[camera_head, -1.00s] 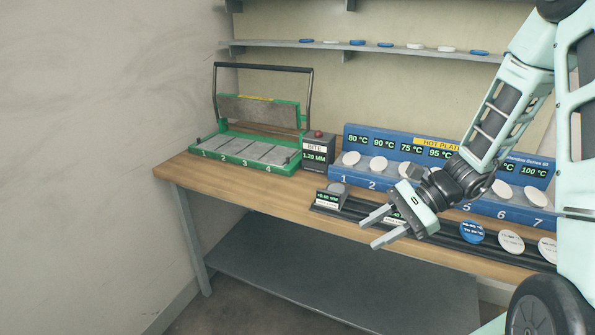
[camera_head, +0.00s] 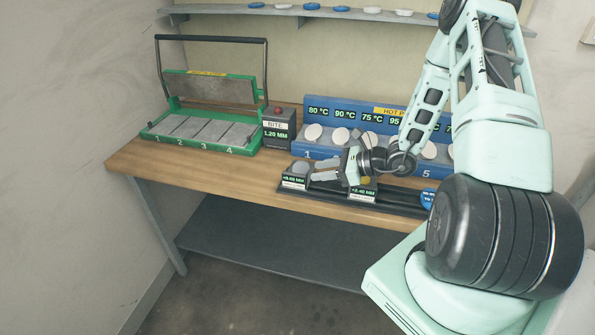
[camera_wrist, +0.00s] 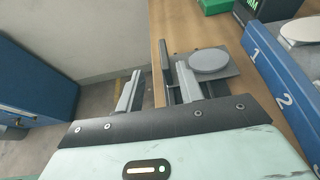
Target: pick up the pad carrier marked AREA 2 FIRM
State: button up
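No label reading AREA 2 FIRM can be made out on any disc, so I cannot tell which carrier it is. My gripper (camera_head: 314,169) is low over the left end of the black rail (camera_head: 399,206), fingers pointing left. In the wrist view my gripper (camera_wrist: 159,70) has its fingers apart with nothing between them. A grey disc (camera_head: 301,168) on the left gauge stand is just beyond the fingertips; the wrist view shows this disc (camera_wrist: 210,60) right of the right finger. A blue disc (camera_head: 428,199) with small unreadable print leans on the rail, partly hidden by my body.
A blue hot plate rack (camera_head: 295,151) with white discs stands behind the rail, partly behind my arm. A green press (camera_head: 252,151) and a dark BITE box (camera_head: 277,139) stand left. Several blue and white discs lie on the wall shelf (camera_head: 250,9). The wooden bench's (camera_head: 210,172) front left is clear.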

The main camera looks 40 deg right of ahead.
aim_at(299, 174)
jog(key=shift+d+p+x, duration=0.1)
jog(key=shift+p+x, duration=0.7)
jog(key=shift+x, duration=1.15)
jog(key=shift+d+p+x, duration=0.15)
jog(key=shift+p+x, duration=0.6)
jog(key=shift+x, duration=1.15)
jog(key=shift+w, duration=0.15)
grip_shut()
